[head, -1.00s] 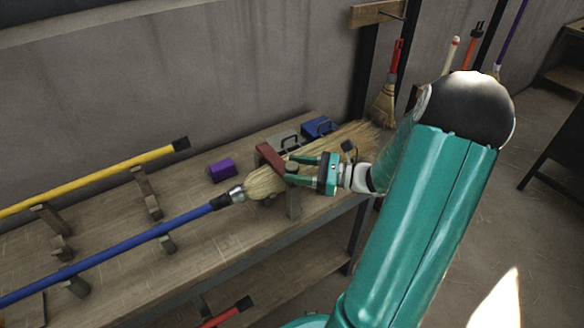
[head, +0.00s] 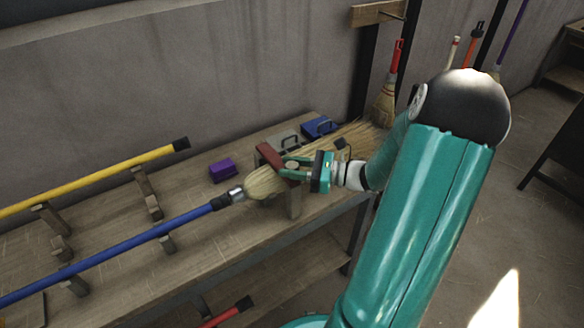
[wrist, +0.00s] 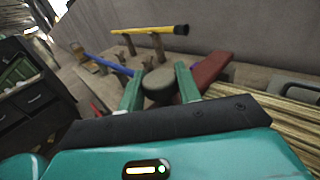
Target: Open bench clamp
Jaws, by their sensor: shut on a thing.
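The bench clamp has a dark red bar (head: 268,156) above the broom's straw head, and a wooden post (head: 293,201) on the bench. A round grey-brown knob (wrist: 158,86) stands beside the red bar, which also shows in the wrist view (wrist: 208,70). My gripper (head: 292,167) is shut on the knob, with one green finger on each side in the wrist view. The broom with the blue handle (head: 130,246) lies along the bench, its straw (head: 264,183) passing under the bar. My gripper hides part of the clamp and straw.
A purple block (head: 222,170), a grey box (head: 285,140) and a blue box (head: 319,126) sit behind the clamp. A yellow handle (head: 95,183) rests on wooden supports at the left. The wall closes off the bench's back.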

